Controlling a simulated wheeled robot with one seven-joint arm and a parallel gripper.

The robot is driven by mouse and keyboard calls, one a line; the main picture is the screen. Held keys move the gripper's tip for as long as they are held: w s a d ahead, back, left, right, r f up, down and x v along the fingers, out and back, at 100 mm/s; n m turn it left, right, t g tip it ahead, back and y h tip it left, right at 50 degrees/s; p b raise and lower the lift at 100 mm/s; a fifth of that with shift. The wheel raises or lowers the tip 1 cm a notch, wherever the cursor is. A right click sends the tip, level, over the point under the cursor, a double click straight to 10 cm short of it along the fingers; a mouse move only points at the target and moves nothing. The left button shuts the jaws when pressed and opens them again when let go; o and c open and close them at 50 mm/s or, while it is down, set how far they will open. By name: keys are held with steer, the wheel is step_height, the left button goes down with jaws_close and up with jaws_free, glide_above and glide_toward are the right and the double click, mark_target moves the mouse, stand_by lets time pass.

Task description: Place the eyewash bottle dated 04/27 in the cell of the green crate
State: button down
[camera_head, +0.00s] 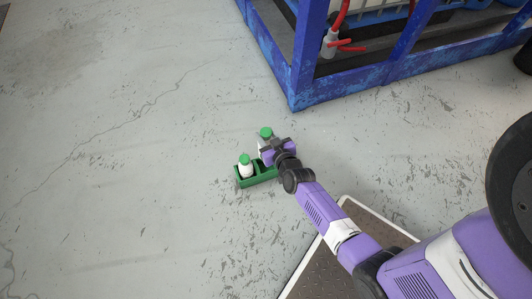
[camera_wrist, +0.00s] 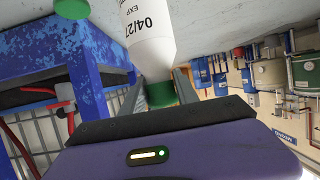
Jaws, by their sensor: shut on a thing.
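The eyewash bottle dated 04/27 (camera_wrist: 150,35) is white with a green cap (camera_wrist: 160,94). In the wrist view my gripper (camera_wrist: 160,92) is shut on it at the cap, and the bottle's far end is cut off. In the head view my gripper (camera_head: 270,152) is at the right part of the small green crate (camera_head: 257,181) on the floor. It hides most of the held bottle there. I cannot tell how high the bottle is over the crate. Another white bottle (camera_head: 246,170) with a green cap stands in the crate's left cell.
Another green cap (camera_head: 265,132) shows just beyond my gripper; a round green top (camera_wrist: 72,8) shows in the wrist view. A blue metal frame (camera_head: 300,85) with red-handled valves stands behind. Left floor is clear. A brown plate (camera_head: 330,262) lies under my arm.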

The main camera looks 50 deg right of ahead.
step_height(320, 180, down, 14)
steer(key=b, duration=0.9)
steer(key=shift+f, duration=0.2)
steer(key=shift+f, duration=0.1)
steer(key=c, duration=0.9)
jaws_free()
